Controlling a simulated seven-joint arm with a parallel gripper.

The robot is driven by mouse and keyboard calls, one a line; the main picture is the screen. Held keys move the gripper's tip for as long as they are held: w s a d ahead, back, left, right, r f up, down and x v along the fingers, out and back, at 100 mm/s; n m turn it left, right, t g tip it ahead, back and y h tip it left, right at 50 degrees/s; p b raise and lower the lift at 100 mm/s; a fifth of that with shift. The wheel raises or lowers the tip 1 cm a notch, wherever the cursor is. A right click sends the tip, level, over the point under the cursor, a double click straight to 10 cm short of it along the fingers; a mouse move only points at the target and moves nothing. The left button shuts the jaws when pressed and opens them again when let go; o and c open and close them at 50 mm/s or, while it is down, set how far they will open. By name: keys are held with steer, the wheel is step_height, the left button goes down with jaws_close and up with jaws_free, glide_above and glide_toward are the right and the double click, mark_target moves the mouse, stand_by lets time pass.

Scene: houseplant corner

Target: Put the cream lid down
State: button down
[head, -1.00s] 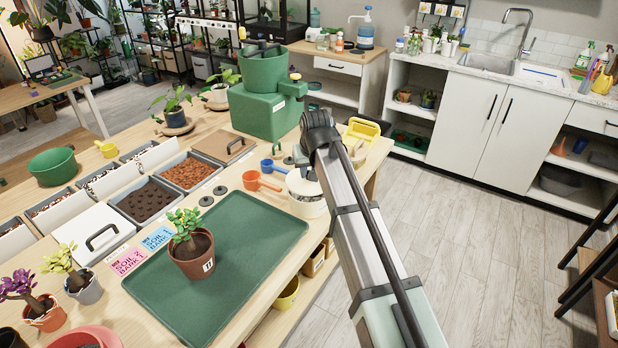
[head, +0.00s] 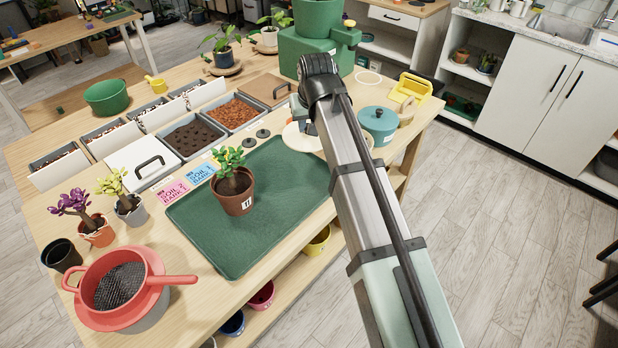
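The cream lid (head: 298,142) shows as a pale round disc directly under my gripper (head: 301,118), in the middle of the head view. My gripper appears shut on it from above. My arm link hides the lid's right part, and the grip itself is mostly hidden. The lid is left of the teal lidded pot (head: 379,122) and just beyond the far right part of the green tray (head: 270,225). Its height above the table is hard to tell.
A pale ring (head: 368,78) lies on bare table behind the teal pot. A yellow container (head: 411,90) stands to its right. The green machine (head: 315,55) stands behind my gripper. A potted plant (head: 234,195) stands on the tray. Two black discs (head: 263,133) lie left of the lid.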

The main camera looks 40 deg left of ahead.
mark_target(307, 145)
steer(key=shift+m, duration=0.3)
steer(key=s+d+f, duration=0.1)
steer(key=s, duration=0.1)
steer(key=s+d+f, duration=0.1)
steer(key=s+d, duration=0.1)
steer(key=shift+s+f, duration=0.1)
steer(key=shift+f, duration=0.1)
steer(key=shift+d+m, duration=0.1)
steer(key=shift+m, duration=0.2)
steer(key=shift+w+m+h, duration=0.2)
steer(key=shift+m+h, duration=0.1)
steer(key=shift+f+t, duration=0.2)
steer(key=shift+t, duration=0.1)
steer(key=shift+f, duration=4.75)
steer(key=shift+f, duration=0.15)
steer(key=c, duration=0.9)
jaws_free()
steer(key=shift+c, duration=0.2)
